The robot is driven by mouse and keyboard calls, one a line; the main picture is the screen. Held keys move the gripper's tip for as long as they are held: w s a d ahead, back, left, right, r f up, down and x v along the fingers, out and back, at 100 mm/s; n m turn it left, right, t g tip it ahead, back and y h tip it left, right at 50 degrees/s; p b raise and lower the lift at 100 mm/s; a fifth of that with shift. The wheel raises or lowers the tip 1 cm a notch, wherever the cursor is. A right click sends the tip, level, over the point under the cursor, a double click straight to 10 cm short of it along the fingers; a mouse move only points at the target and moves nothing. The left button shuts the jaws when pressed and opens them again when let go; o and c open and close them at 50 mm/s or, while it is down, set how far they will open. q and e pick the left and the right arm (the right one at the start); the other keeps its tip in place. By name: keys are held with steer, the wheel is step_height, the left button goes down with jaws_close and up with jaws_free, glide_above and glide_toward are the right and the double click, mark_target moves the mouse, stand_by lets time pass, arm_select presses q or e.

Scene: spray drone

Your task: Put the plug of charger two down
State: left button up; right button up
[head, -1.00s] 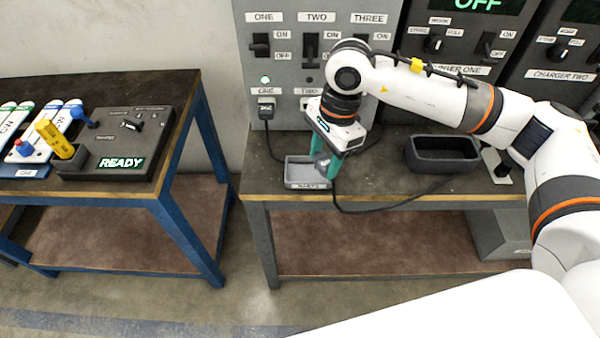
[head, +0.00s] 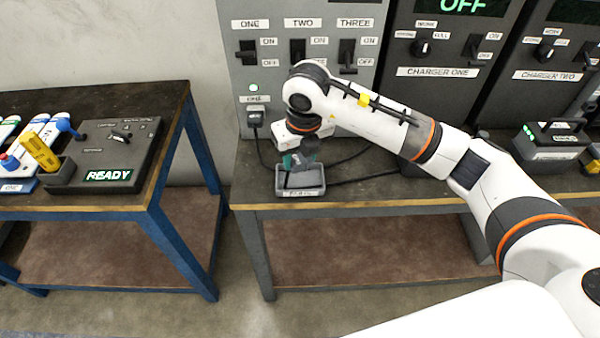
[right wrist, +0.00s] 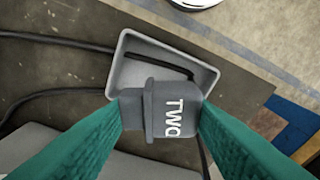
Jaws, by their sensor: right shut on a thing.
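My right gripper (head: 299,160) is over the small grey tray (head: 314,191) near the front edge of the grey bench. Its green fingers are shut on a grey plug marked TWO (right wrist: 168,112), clear in the right wrist view. The plug overlaps the near side of the tray (right wrist: 123,75) there; I cannot tell whether it touches the tray. A dark cable crosses the inside of the tray. In the head view the arm and fingers hide part of the plug. My left gripper is not in view.
The switch panel (head: 268,75) stands behind, with a plug in socket ONE (head: 255,117). Charger one (head: 440,100) and charger two (head: 545,95) stand to its right. A black cable (head: 350,181) runs over the bench. The blue-legged table (head: 120,200) is left, across a gap.

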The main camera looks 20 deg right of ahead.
mark_target(300, 181)
step_height(300, 181, down, 6)
steer(key=shift+r, duration=0.25)
steer(key=shift+f, duration=0.1)
steer(key=shift+f, duration=0.15)
steer(key=o, duration=1)
steer(key=shift+r, duration=0.2)
